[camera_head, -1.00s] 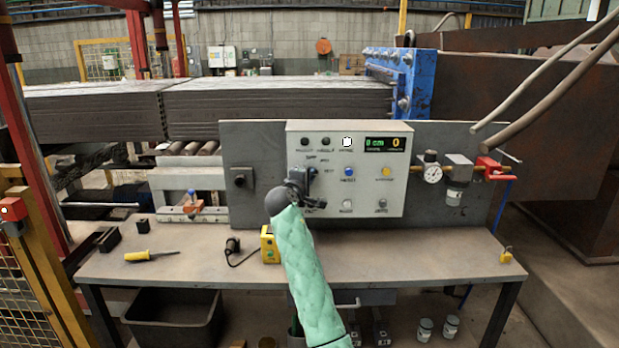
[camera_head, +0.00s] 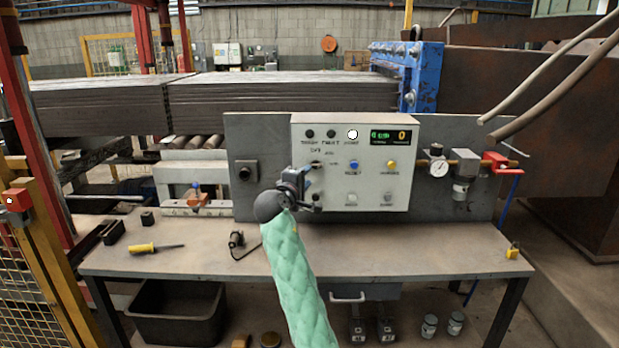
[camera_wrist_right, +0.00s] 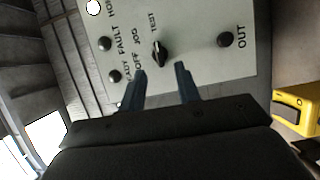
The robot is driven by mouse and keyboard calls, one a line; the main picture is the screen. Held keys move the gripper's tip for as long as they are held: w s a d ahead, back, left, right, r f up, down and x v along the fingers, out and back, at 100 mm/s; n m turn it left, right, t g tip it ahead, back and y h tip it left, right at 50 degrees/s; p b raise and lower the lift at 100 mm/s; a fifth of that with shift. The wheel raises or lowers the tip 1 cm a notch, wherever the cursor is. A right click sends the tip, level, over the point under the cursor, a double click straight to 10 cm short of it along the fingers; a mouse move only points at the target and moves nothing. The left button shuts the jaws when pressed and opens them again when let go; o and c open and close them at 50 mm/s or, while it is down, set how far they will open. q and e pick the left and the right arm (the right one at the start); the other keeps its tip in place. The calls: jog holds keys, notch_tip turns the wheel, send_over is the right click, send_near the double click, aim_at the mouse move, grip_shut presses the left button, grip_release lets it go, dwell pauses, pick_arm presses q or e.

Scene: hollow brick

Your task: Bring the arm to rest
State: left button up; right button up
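My right arm (camera_head: 298,275), in a green quilted sleeve, reaches up from the bottom middle of the head view. Its right gripper (camera_head: 303,183) is in front of the lower left of the grey control panel (camera_head: 376,183). In the right wrist view the two dark fingers (camera_wrist_right: 160,88) are apart with nothing between them. The black selector knob (camera_wrist_right: 160,53), marked OFF, JOG and TEST, shows just beyond the fingertips. I see no contact with it. My left gripper is in neither view.
The workbench (camera_head: 420,250) carries a yellow-handled screwdriver (camera_head: 145,248) and small dark blocks at left, and a yellow padlock (camera_head: 513,250) at right. A yellow device (camera_wrist_right: 300,108) is beside the gripper in the wrist view. The bench's right half is mostly clear.

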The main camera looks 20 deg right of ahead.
jog(key=shift+s+a, duration=0.15)
jog(key=shift+s, duration=0.05)
dwell(0.3)
